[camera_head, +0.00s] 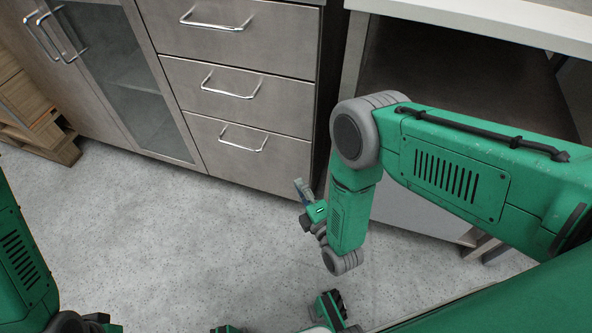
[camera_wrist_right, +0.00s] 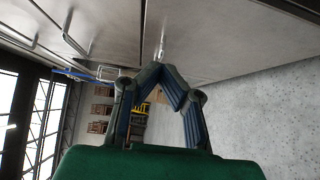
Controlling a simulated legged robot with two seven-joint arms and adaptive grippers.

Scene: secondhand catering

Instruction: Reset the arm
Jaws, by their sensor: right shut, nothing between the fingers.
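My right arm comes in from the right in the head view and bends down at its elbow. My right gripper (camera_head: 303,190) is small and partly hidden behind my forearm, in front of the drawer cabinet and above the floor. In the right wrist view my right gripper (camera_wrist_right: 160,70) has its two dark fingers meeting at the tips, with nothing between them. Part of my left arm shows at the left edge of the head view; its gripper is not visible.
A metal drawer cabinet (camera_head: 245,105) with bar handles stands ahead, beside a glass-door cabinet (camera_head: 130,85). A pale-topped table (camera_head: 480,28) is at the right. Wooden pallets (camera_head: 40,135) lie at the left. The speckled floor (camera_head: 170,230) in front is clear.

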